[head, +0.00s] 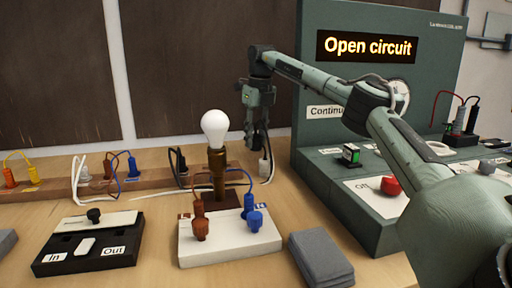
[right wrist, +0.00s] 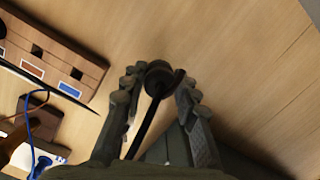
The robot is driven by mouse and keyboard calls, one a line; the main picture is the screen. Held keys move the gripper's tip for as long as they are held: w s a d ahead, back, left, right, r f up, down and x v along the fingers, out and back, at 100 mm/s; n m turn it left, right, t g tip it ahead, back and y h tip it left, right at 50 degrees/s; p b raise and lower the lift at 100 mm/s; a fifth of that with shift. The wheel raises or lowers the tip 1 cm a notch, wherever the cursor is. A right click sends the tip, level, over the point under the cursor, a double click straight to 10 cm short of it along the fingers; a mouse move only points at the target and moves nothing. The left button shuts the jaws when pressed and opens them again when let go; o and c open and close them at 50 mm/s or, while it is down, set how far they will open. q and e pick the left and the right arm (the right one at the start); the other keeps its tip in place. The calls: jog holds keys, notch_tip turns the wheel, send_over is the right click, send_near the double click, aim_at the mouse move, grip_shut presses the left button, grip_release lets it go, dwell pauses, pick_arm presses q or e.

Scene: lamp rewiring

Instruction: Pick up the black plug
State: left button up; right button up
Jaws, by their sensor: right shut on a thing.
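My right gripper (head: 261,150) hangs pointing down behind and to the right of the lamp, above the wooden table. In the right wrist view my right gripper (right wrist: 159,88) is shut on a black plug (right wrist: 158,72) with a round end, and a dark stem or cable runs back from it between the fingers. In the head view the fingers mostly hide the held plug. Another dark plug (head: 177,161) stands at the wooden rack, left of the lamp. My left gripper is not in view.
The wooden rack (head: 52,187) holds several coloured plugs and loose cables. A white terminal block (head: 222,244), a black In/Out box (head: 82,258) and the green test console (head: 335,222) stand nearby.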

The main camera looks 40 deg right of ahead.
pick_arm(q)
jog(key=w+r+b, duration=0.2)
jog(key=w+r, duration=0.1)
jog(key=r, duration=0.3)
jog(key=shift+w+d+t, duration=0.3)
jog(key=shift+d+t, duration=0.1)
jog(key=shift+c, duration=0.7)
pick_arm(e)
jog(key=s+a+r, duration=0.2)
jog(key=a+r, duration=0.5)
jog(key=a, duration=0.4)
jog(key=shift+s+a+r, duration=0.2)
jog(key=shift+a+r, duration=0.05)
